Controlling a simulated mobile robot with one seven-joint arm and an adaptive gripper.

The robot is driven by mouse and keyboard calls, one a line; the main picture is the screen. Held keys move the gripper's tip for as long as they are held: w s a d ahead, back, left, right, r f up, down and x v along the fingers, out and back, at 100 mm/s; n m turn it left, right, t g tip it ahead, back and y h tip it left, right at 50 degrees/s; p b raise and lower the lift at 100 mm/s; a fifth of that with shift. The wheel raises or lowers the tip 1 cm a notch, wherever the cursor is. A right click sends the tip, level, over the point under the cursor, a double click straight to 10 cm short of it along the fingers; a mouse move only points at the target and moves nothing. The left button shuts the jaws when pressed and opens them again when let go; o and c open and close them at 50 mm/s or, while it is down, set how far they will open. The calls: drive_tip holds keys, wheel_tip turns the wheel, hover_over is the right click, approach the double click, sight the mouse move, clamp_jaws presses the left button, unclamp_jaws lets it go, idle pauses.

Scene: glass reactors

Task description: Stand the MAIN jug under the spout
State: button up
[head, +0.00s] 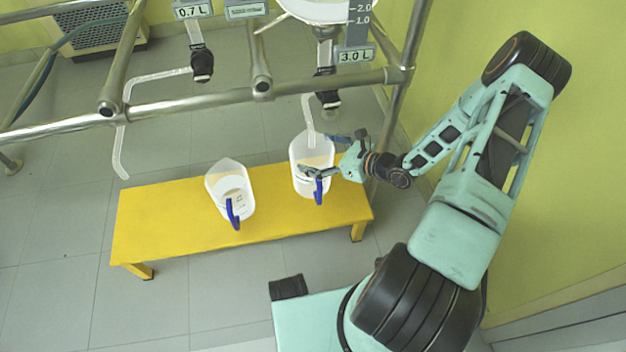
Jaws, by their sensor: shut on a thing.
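Two translucent white jugs with blue handles are on the yellow bench. The right jug (312,150) is upright or nearly so near the bench's right end. My gripper (328,157) reaches it from the right and is shut on it, with one finger near its handle. A bent clear spout tube (308,112) under the 3.0 L vessel comes down at this jug's mouth; I cannot tell whether its end is inside. The left jug (225,178) stands apart, with small print too small to read. I cannot tell which jug is marked MAIN.
The yellow bench (155,220) has free room at its left end and between the jugs. A steel frame rail (190,105) crosses above and behind it. Another clear tube (121,150) from the 0.7 L side hangs over the bench's left end.

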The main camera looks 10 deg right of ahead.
wheel_tip(320, 180, down, 7)
drive_tip(key=b, duration=0.2)
idle(0.3)
drive_tip(key=shift+f+b, duration=0.2)
drive_tip(key=shift+b, duration=0.1)
drive_tip(key=o, duration=1.5)
drive_tip(key=p+v, duration=0.3)
drive_tip(key=v, duration=0.9)
drive_tip(key=shift+r+p, duration=0.25)
drive_tip(key=shift+p, duration=0.05)
